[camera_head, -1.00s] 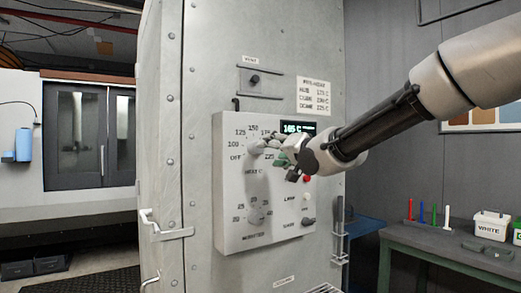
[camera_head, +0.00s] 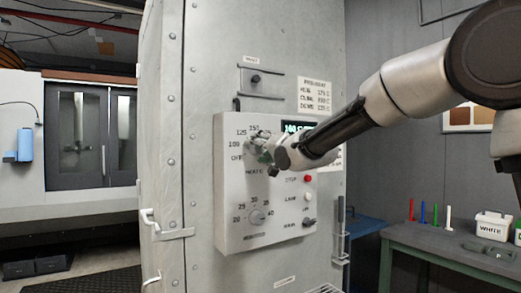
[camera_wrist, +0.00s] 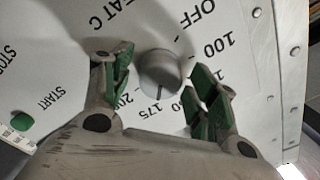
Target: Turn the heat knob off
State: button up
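The fingers are open, with gaps visible on both sides of the knob. The knob's dark pointer line faces the scale near 175, away from the OFF mark (camera_wrist: 195,12). In the head view my gripper (camera_head: 264,152) is in front of the knob and mostly hides it.
A lit display (camera_head: 297,127) is above my gripper, its reading partly unclear. Below are a second dial (camera_head: 257,217), a red stop button (camera_head: 308,178) and a main switch (camera_head: 309,222). A green start button (camera_wrist: 22,121) shows in the wrist view. A bench (camera_head: 440,234) stands right.

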jog(key=c, duration=0.9)
jog(key=shift+o, duration=0.2)
jog(key=shift+n, duration=0.3)
